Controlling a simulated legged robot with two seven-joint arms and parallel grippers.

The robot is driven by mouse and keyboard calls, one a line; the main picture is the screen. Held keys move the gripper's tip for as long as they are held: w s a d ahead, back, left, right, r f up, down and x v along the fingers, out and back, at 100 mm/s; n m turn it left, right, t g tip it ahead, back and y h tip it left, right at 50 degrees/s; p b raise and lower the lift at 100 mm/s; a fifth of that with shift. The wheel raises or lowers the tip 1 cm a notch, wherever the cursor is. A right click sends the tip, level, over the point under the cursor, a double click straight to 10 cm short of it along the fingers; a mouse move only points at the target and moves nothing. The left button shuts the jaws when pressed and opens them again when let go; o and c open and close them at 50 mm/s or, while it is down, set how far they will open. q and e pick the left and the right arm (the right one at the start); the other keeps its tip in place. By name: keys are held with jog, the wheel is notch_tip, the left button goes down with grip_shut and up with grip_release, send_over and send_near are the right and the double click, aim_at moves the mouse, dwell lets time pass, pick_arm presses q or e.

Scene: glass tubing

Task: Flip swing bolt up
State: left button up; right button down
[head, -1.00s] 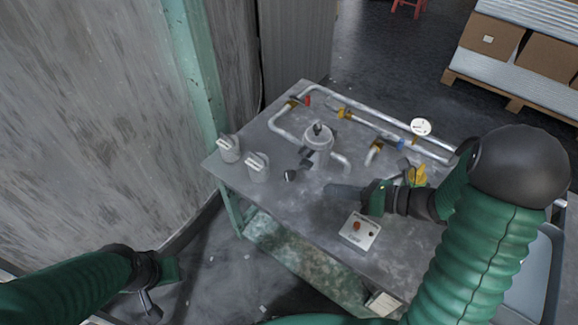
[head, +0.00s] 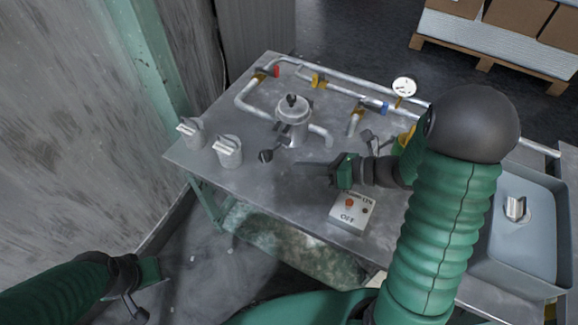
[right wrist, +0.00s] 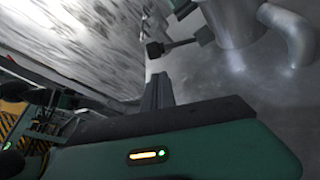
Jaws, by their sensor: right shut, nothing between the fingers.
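The swing bolt (head: 266,156) is a short rod with a black knob. It sticks out low from the left side of the grey lidded vessel (head: 293,128) on the metal table. In the right wrist view the bolt's knob (right wrist: 155,50) and rod lie beyond the fingers, with the vessel (right wrist: 232,20) to the right. My right gripper (head: 303,171) is shut and empty, low over the table to the right of the knob and apart from it. Its fingers (right wrist: 157,92) point towards the bolt. My left gripper (head: 152,272) hangs off the table's left side; its fingers are unclear.
Two grey pots (head: 191,133) (head: 228,151) with white handles stand left of the vessel. Pipes with a gauge (head: 404,86) run behind. An ON/OFF switch box (head: 352,209) is near the front edge. A grey bin (head: 520,235) is at the right.

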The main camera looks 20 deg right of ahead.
aim_at(276, 148)
jog(key=b+x, duration=0.3)
jog(key=x, duration=0.5)
jog(key=shift+f, duration=0.1)
jog(key=shift+w+a, duration=0.3)
